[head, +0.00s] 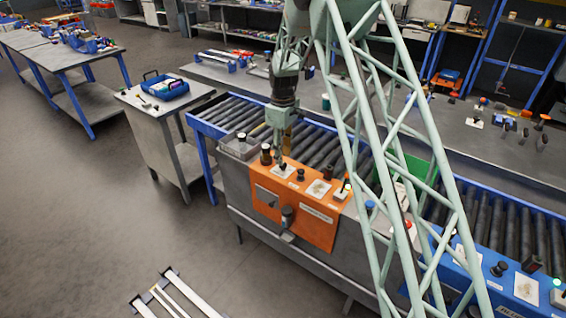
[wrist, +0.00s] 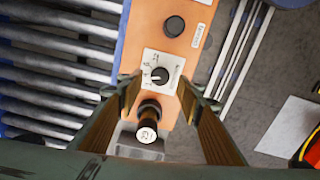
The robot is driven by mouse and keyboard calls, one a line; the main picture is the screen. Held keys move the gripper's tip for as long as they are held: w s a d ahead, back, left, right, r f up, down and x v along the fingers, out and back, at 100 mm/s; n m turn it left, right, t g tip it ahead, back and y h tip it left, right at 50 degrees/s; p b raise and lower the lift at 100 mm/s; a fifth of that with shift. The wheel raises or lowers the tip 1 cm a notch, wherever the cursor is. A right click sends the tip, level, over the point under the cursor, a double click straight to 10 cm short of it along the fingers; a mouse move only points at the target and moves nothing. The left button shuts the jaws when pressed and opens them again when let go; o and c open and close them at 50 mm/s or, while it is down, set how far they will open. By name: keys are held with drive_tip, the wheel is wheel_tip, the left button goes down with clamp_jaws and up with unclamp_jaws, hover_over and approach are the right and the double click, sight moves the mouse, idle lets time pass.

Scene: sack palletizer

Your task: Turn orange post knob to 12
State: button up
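The orange post (head: 293,214) stands in the middle of the head view, and its orange top also shows in the wrist view (wrist: 187,52). A black knob (wrist: 160,76) sits on a white dial plate (wrist: 150,58) there. The dial's marks are too small to read. My gripper (wrist: 158,86) is open, with one finger on each side of the knob area and nothing visibly held. In the head view my gripper (head: 282,150) points down just over the post's left part, close above the dial plate. I cannot tell whether the fingers touch the knob.
A dark post with a pale top (wrist: 148,128) stands close to the knob, between the fingers. Another black round control (wrist: 174,26) lies farther along the panel. Roller conveyors (head: 320,145) run behind.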

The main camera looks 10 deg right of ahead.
sight(283, 167)
drive_tip(key=shift+f, duration=1.7)
drive_tip(key=c, duration=0.9)
